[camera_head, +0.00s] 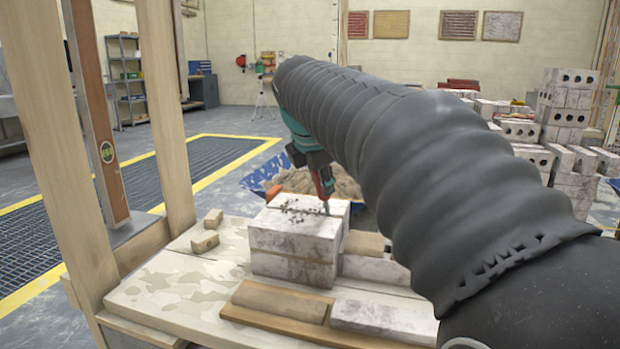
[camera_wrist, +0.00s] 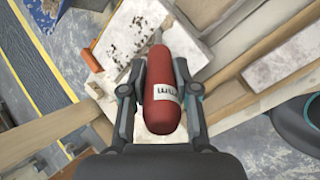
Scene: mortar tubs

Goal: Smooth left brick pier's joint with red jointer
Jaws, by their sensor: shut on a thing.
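The brick pier (camera_head: 293,240) stands on the pale wooden board (camera_head: 165,270), its top strewn with dark crumbs. Its pale top (camera_wrist: 128,35) also shows in the wrist view. My gripper (camera_wrist: 161,75) is shut on the red jointer (camera_wrist: 162,95), whose red handle bears a white label. In the head view the jointer (camera_head: 326,185) points down, with its lower end at the right part of the pier's top. I cannot tell whether its tip touches the joint. My arm hides the area to the right, so another pier is not visible there.
Wooden strips (camera_head: 270,298) and a loose pale brick (camera_head: 375,318) lie in front of the pier. Small wood blocks (camera_head: 205,240) lie at its left. Upright wooden posts (camera_head: 165,110) stand at the left. A blue tub of sand (camera_head: 300,180) is behind.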

